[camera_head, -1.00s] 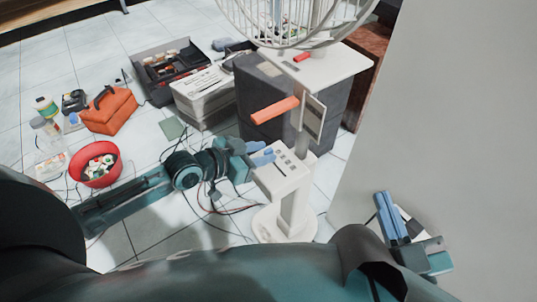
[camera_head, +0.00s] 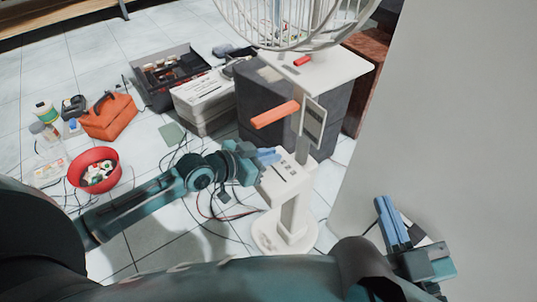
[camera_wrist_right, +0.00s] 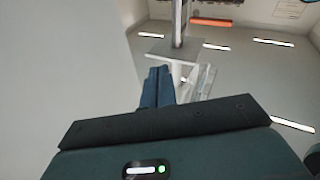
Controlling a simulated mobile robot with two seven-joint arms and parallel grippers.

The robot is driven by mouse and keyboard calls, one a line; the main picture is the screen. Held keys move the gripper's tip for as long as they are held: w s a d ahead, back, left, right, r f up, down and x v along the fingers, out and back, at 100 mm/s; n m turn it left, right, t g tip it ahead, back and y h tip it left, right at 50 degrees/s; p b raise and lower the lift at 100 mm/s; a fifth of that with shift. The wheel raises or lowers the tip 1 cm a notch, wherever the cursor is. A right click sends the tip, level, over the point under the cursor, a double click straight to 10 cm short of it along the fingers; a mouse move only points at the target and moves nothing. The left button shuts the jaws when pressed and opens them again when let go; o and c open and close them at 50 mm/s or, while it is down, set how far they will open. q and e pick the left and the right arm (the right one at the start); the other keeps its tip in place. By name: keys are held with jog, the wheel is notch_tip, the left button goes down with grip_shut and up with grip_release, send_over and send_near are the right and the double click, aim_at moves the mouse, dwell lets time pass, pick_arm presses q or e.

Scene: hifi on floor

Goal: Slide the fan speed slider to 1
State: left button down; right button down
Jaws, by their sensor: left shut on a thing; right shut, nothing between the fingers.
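The white standing fan has a wire cage (camera_head: 290,22) at the top, a post and a round base (camera_head: 284,232). Its control panel (camera_head: 287,178), with dark slots and small controls, sits low on the post. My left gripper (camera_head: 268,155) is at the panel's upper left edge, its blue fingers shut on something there. The fingers hide what they hold, and I cannot make out the slider's position. My right gripper (camera_head: 392,222) is shut and empty at the lower right, beside the grey wall. Its blue fingers (camera_wrist_right: 158,87) also show together in the right wrist view.
An orange bar (camera_head: 275,114) sticks out from the post above the panel. A dark grey box (camera_head: 262,100), white cases (camera_head: 203,98), a black toolbox (camera_head: 165,75), an orange bag (camera_head: 108,117) and a red bowl (camera_head: 82,182) stand behind and left. Cables lie on the tiled floor.

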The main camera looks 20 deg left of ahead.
jog(key=shift+r, duration=0.1)
dwell(0.3)
pick_arm(q)
jog(key=shift+s+d+r+p, duration=0.2)
jog(key=shift+s+d+p, duration=0.2)
jog(key=shift+p, duration=0.5)
jog(key=shift+s+d+p, duration=0.15)
jog(key=shift+d+p, duration=0.1)
jog(key=shift+p, duration=0.15)
jog(key=shift+s+d+f, duration=0.1)
jog(key=shift+d+f, duration=0.05)
jog(key=shift+f, duration=0.1)
jog(key=c, duration=1.5)
grip_release()
pick_arm(e)
jog(key=shift+s+d, duration=0.15)
jog(key=shift+d, duration=0.05)
jog(key=shift+r, duration=0.1)
